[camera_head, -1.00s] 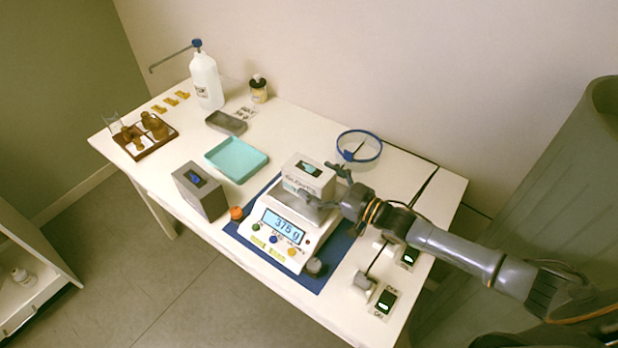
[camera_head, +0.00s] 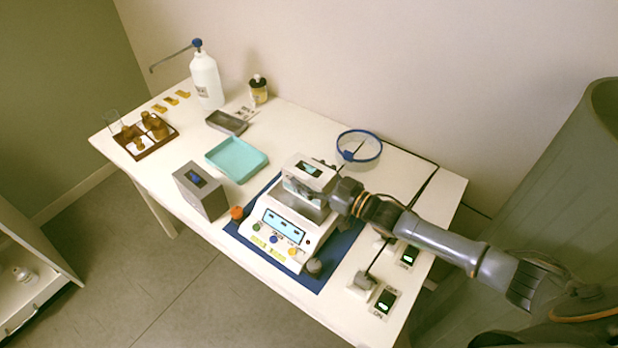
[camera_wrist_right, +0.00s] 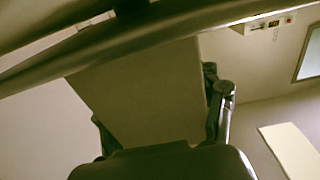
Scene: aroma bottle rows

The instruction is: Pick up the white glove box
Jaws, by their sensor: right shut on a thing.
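The white glove box (camera_head: 309,172) is a small white carton with a dark picture on top. It is over the scale's (camera_head: 281,226) pan, and the gripper hides part of it. I cannot tell for sure whether it still touches the pan. My right gripper (camera_head: 322,191) comes in from the right and is shut on the box. In the right wrist view the box (camera_wrist_right: 150,95) fills the space between the fingers. My left gripper is not in view.
The scale stands on a blue mat (camera_head: 336,262). A grey box (camera_head: 201,191), an orange cap (camera_head: 237,213) and a teal tray (camera_head: 236,159) are to the left. A blue-rimmed ring (camera_head: 359,147) is behind. Two switches (camera_head: 386,301) and cables are at right.

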